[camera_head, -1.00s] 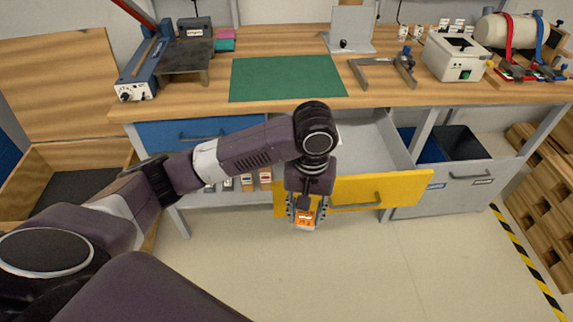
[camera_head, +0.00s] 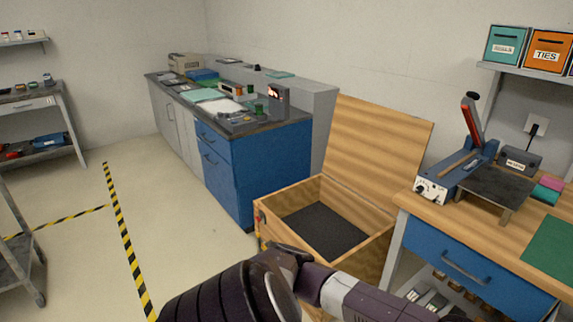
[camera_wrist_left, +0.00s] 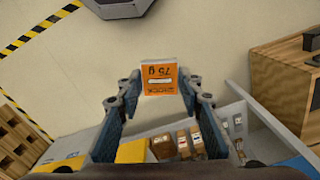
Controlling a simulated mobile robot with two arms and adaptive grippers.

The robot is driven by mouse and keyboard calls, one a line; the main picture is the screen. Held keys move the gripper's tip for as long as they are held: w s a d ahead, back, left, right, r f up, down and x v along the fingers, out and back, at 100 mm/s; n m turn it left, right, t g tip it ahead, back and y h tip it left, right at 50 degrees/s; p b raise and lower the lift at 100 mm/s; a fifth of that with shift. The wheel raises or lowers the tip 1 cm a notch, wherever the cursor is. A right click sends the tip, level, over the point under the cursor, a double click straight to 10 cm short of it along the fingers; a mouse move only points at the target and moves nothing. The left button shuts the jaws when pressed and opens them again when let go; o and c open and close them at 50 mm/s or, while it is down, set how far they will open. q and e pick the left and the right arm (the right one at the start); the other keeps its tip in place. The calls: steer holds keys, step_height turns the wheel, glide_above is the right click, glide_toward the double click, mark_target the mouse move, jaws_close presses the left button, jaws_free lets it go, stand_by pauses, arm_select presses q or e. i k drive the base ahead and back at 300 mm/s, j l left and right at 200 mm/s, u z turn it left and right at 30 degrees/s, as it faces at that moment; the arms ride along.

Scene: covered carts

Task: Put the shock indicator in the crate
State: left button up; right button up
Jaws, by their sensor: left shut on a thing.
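The shock indicator (camera_wrist_left: 159,82) is a small orange and white piece marked "75 g", seen in the left wrist view. My left gripper (camera_wrist_left: 158,93) is shut on it, with one finger on each side, and holds it over pale floor. The crate (camera_head: 378,257) is a wooden box with its lid raised at the back and a dark floor inside, right of centre in the head view. Part of the wooden crate shows at the right of the wrist view (camera_wrist_left: 288,88). The held piece is apart from it. The head view hides my left gripper; my right gripper is not seen.
A workbench (camera_head: 412,203) with a blue drawer stands right of the crate. A blue cabinet (camera_head: 262,165) stands behind it to the left. Small boxes (camera_wrist_left: 182,144) lie in a grey shelf or drawer in the wrist view. Open floor (camera_head: 185,225) lies left of the crate.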

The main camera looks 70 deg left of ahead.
mark_target(310, 240)
steer(key=j+u, duration=0.2)
steer(key=j, duration=0.2)
steer(key=i+j+u, duration=0.2)
steer(key=j, duration=0.15)
steer(key=i+j+u, duration=0.2)
steer(key=j, duration=0.2)
steer(key=j+u, duration=0.2)
steer(key=j, duration=0.15)
steer(key=i+j+u, duration=0.2)
steer(key=j, duration=0.15)
